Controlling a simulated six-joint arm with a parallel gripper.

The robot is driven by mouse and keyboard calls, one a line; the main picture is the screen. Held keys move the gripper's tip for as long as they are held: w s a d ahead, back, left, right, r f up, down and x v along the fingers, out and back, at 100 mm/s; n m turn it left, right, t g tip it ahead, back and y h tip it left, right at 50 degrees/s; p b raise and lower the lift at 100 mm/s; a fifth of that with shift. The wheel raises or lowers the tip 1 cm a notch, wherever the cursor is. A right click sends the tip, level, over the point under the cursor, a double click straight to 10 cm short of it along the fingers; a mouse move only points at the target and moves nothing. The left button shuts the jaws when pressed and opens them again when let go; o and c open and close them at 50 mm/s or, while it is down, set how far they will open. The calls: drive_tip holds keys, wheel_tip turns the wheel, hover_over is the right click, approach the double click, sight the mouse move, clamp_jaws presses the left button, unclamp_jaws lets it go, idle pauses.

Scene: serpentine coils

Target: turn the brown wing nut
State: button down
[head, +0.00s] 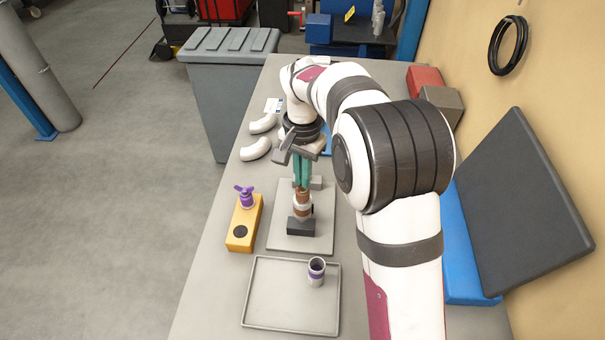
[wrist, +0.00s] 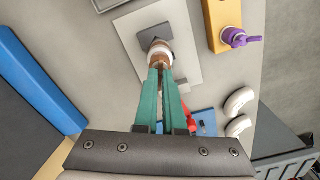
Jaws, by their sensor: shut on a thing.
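The brown wing nut (head: 303,194) sits on top of a short upright fitting with a white and brown body (head: 301,211), held over a dark block on a grey plate (head: 285,243). My gripper (head: 302,184) comes down from above with its green fingers shut on the brown wing nut. In the wrist view the wing nut (wrist: 160,57) shows between and just past the fingertips (wrist: 160,67). The fingers hide part of it, so its wings are hard to make out.
A yellow block (head: 243,225) with a purple wing-nut fitting (head: 245,197) stands left of the plate. White elbows (head: 256,149) lie behind left. A blue box (head: 466,250) is at right.

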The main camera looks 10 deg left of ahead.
drive_tip(key=shift+w+r+m, duration=0.1)
drive_tip(key=shift+m, duration=0.9)
drive_tip(key=c, duration=1)
unclamp_jaws()
wheel_tip(320, 180, up, 16)
